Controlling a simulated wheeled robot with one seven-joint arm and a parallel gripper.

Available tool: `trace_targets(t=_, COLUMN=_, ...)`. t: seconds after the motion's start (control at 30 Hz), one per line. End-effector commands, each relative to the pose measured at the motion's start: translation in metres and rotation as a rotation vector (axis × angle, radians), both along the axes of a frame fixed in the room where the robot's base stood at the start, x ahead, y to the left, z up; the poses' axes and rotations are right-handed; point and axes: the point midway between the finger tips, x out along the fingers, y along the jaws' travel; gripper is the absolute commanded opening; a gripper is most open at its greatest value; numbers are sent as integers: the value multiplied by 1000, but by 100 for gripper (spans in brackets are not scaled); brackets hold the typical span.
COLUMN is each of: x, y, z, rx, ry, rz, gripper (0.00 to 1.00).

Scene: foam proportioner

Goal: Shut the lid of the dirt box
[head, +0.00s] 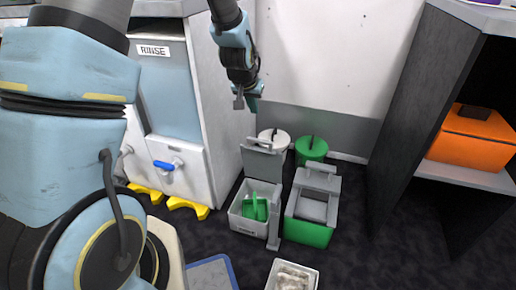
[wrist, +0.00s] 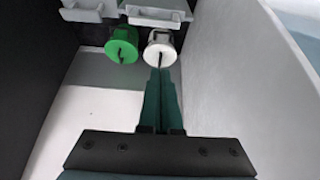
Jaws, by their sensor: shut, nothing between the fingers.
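A grey box (head: 249,222) stands on the floor in the head view with its grey lid (head: 262,162) raised upright at the back. A green scoop (head: 255,208) shows inside it. I take this as the dirt box, though no label can be read. My gripper (head: 247,104) is shut and empty, above and behind the raised lid, apart from it. In the wrist view the closed dark green fingers (wrist: 161,78) point toward the bins, touching nothing visible. Part of a grey lid (wrist: 157,12) shows at that view's top edge.
A green box with a grey top (head: 309,231) stands right of the grey box. A white bin (head: 274,138) and a green bin (head: 311,149) stand behind. The RINSE cabinet (head: 180,90) is left; a shelf with an orange case (head: 473,140) is right. A white tray (head: 292,275) lies in front.

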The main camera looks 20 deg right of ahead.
Motion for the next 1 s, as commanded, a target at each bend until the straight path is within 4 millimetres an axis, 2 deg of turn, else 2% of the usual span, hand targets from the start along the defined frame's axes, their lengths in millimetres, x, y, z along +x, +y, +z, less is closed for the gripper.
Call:
trace_targets(t=0.03, x=-1, y=-10, z=-18, rx=-5, ry=-7, rz=-16, gripper=0)
trace_targets(t=0.17, x=-1, y=-23, z=-27, rx=-13, ry=-16, rz=-33, gripper=0)
trace_targets(t=0.37, x=5, y=-30, z=-42, rx=-14, ry=-17, rz=-35, gripper=0)
trace_targets(t=0.8, x=36, y=-55, z=-113, rx=-14, ry=-17, rz=-34, gripper=0)
trace_targets(t=0.83, x=38, y=-56, z=-118, rx=-14, ry=-17, rz=-34, gripper=0)
trace_targets(t=1.0, x=18, y=-40, z=-118, rx=-14, ry=-17, rz=-34, gripper=0)
